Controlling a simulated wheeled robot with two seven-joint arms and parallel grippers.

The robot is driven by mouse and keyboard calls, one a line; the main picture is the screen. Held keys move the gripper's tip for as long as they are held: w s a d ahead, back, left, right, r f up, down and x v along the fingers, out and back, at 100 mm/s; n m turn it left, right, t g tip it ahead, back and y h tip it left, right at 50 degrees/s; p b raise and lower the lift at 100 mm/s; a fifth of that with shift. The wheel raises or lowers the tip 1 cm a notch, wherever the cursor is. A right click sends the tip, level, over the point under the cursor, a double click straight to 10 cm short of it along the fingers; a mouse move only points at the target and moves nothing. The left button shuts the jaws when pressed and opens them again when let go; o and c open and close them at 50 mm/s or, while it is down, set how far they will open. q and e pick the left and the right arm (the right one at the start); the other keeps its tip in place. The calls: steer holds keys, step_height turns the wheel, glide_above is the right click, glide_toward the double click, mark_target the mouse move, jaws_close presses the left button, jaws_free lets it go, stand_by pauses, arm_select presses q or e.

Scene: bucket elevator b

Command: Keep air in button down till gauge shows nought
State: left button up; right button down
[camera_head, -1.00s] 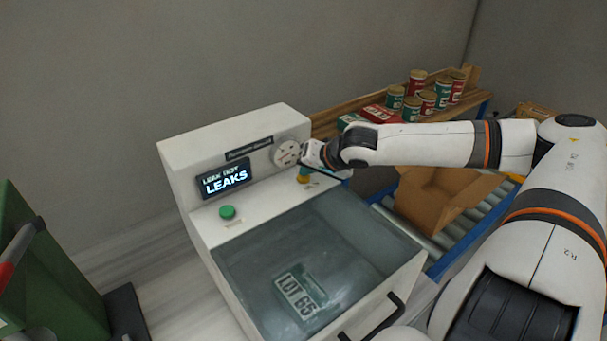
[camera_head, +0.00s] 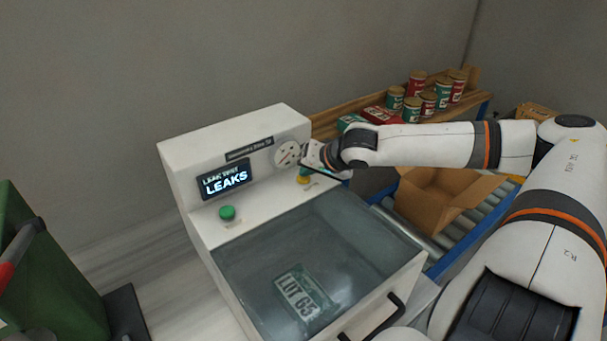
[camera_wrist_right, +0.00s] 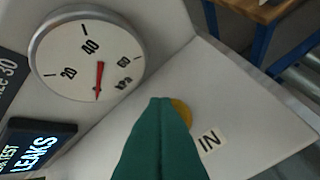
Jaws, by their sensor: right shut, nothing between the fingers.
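The leak tester (camera_head: 180,160) is a white machine with a clear-lidded chamber. Its screen (camera_head: 224,181) reads "LEAKS"; it also shows in the right wrist view (camera_wrist_right: 36,153). The yellow button (camera_wrist_right: 183,112), beside an "IN" label (camera_wrist_right: 210,140), is mostly hidden behind the fingertips of my right gripper (camera_wrist_right: 160,105). This gripper is shut and empty, with green fingers over the button; I cannot tell whether they press it. My left gripper is not in view.
A green button (camera_head: 227,212) sits left on the machine's ledge. A "LOT 65" packet (camera_head: 303,294) lies in the chamber. An open cardboard box (camera_head: 430,205) stands on rollers at right, with cans (camera_head: 428,103) on a shelf behind. A green bin (camera_head: 45,270) is at left.

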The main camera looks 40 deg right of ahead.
mark_target(308, 179)
stand_by(0.8)
steer(key=shift+r+p, duration=0.95)
steer(key=shift+p, duration=0.05)
steer(key=shift+r+p, duration=0.55)
step_height(308, 179, up, 4)
steer(key=p, duration=0.4)
steer(key=shift+p, duration=0.3)
steer(key=shift+f, duration=0.1)
